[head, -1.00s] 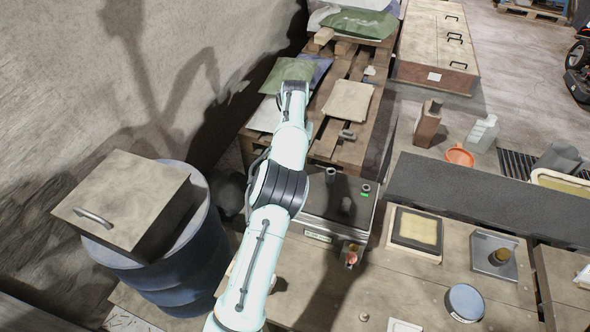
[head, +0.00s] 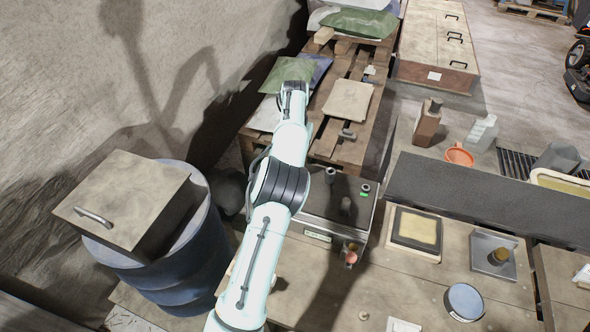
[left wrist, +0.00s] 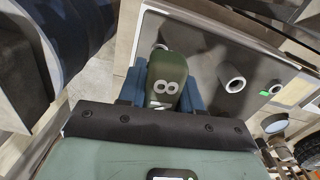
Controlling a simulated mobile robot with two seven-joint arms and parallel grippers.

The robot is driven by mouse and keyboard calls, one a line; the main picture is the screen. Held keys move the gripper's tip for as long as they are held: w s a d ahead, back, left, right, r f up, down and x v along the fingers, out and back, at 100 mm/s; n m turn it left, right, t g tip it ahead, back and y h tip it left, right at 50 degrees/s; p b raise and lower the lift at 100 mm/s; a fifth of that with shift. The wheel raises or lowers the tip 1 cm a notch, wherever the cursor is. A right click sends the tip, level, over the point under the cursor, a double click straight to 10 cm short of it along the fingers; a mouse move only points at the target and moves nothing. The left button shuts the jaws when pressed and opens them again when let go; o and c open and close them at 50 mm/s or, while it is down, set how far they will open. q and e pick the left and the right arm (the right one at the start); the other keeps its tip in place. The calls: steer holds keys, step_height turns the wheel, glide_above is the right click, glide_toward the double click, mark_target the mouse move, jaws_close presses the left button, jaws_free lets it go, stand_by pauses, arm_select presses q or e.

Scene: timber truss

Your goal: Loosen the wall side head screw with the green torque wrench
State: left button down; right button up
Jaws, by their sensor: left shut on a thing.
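The green torque wrench (left wrist: 167,78), with pale markings on its rounded end, stands between the blue fingers of my left gripper (left wrist: 161,88) in the left wrist view. The gripper is shut on it. The wrench is over or beside the grey metal box (left wrist: 205,52), which also shows in the head view (head: 325,222). Short round posts rise from the box top, one (left wrist: 232,79) close to the wrench. The wrench's lower end and the wall side head screw cannot be made out. In the head view my left arm hides its gripper. My right gripper is not in view.
A wooden pallet (head: 350,152) lies behind the metal box. A framed yellow pad (head: 416,230) and a round blue-topped tin (head: 465,302) are on the right bench.

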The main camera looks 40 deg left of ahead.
arm_select(q)
steer(key=shift+s+d, duration=0.1)
stand_by(0.3)
steer(key=shift+r, duration=0.4)
steer(key=shift+r+p, duration=0.3)
steer(key=shift+r, duration=0.9)
steer(key=shift+r, duration=0.1)
steer(key=shift+r, duration=1.95)
